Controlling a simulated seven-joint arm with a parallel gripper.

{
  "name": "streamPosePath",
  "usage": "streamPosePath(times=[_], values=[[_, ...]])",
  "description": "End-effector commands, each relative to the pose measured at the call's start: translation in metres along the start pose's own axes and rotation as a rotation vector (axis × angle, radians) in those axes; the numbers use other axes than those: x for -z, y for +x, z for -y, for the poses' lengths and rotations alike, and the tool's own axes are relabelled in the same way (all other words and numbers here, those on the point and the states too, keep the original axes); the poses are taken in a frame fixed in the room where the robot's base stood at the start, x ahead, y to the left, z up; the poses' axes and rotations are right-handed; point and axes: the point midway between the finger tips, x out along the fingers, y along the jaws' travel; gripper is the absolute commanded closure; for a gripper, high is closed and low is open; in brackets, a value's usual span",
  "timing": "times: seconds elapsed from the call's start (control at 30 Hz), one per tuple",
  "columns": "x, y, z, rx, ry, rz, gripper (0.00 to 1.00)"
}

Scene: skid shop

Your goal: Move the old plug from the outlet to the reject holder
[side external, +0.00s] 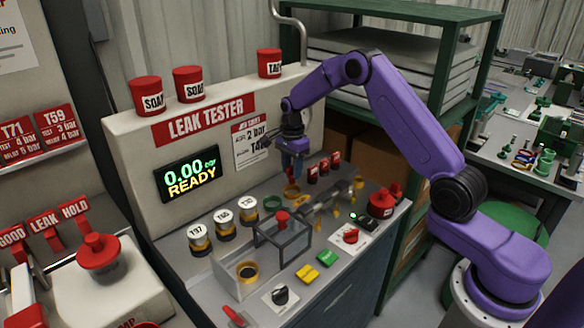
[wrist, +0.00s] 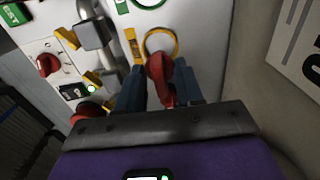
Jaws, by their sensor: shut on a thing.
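My gripper (wrist: 160,88) is shut on a red plug (wrist: 160,68), which sits between its two blue fingers in the wrist view. In the side external view my gripper (side external: 294,170) points down over the back of the bench, and the plug is hard to make out. A yellow ring (wrist: 176,45) shows just beyond the plug; it also appears below the fingers in the side view (side external: 292,190). I cannot tell whether the plug touches it. A metal pipe fitting with brass ends (side external: 325,205), perhaps the outlet, stands right of the gripper. No holder is legibly marked as reject.
Red labelled pieces (side external: 312,175) stand close right of my gripper. A green ring (side external: 272,203) lies to its left. A clear-sided box (side external: 283,243), labelled cylinders (side external: 223,222) and a red knob (side external: 382,203) occupy the bench. The leak tester panel (side external: 205,120) rises behind.

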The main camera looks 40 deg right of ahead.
Motion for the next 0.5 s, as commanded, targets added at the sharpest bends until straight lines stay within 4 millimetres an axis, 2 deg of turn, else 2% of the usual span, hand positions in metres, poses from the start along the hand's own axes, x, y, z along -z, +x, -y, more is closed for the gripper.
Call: streamPosePath(times=[0.5], values=[[-0.0006, 0.0050, 0.0001, 0.000, -0.001, 0.000, 0.86]])
